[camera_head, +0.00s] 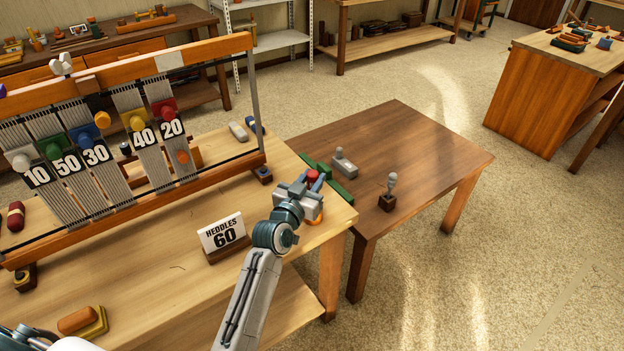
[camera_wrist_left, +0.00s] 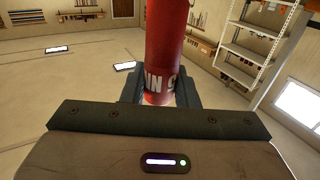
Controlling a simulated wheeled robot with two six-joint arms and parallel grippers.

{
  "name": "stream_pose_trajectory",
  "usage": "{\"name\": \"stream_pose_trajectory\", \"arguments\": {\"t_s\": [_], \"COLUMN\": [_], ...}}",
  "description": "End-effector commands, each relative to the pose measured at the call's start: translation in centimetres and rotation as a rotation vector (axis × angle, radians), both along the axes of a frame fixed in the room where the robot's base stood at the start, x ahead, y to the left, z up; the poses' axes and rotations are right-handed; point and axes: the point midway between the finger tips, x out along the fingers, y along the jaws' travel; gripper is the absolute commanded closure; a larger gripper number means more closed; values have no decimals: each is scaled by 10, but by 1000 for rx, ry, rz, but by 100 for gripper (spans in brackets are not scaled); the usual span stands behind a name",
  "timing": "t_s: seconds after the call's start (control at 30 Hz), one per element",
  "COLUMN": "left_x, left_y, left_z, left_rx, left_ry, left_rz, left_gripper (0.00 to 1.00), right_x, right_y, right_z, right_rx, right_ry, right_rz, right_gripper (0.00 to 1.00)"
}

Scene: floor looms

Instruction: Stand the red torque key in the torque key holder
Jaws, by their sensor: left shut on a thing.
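My left gripper (camera_head: 312,188) is shut on the red torque key, above the right end of the loom table. In the head view only a small red part of the key (camera_head: 312,176) shows between the fingers. In the left wrist view the key is a red cylinder (camera_wrist_left: 165,45) with white lettering, between the dark fingers (camera_wrist_left: 160,92); its top is cut off. I cannot tell for sure which thing is the torque key holder. A small dark wooden block (camera_head: 386,203) on the brown side table has a grey knobbed piece (camera_head: 391,184) standing in it. My right gripper is not in view.
A green rail-like piece (camera_head: 340,191) and a grey block-like tool (camera_head: 344,163) lie by the gripper. The brown side table (camera_head: 430,150) is mostly clear.

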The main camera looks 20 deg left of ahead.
Motion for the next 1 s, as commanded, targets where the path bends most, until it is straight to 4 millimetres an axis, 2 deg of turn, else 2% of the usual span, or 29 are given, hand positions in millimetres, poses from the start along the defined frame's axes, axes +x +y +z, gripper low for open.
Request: {"name": "stream_pose_trajectory", "arguments": {"t_s": [0.37, 0.87, 0.9, 1.0], "left_x": [0, 0, 0, 0], "left_y": [0, 0, 0, 0], "left_z": [-12, -12, -12, -12], "left_rx": [0, 0, 0, 0], "left_ry": [-1, -1, -1, -1], "left_rz": [0, 0, 0, 0], "left_gripper": [100, 100, 67, 48], "right_x": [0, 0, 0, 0], "right_y": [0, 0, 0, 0], "right_z": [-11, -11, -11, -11], "right_rx": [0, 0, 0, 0], "right_ry": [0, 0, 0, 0], "right_rz": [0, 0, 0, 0], "right_gripper": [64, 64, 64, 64]}}
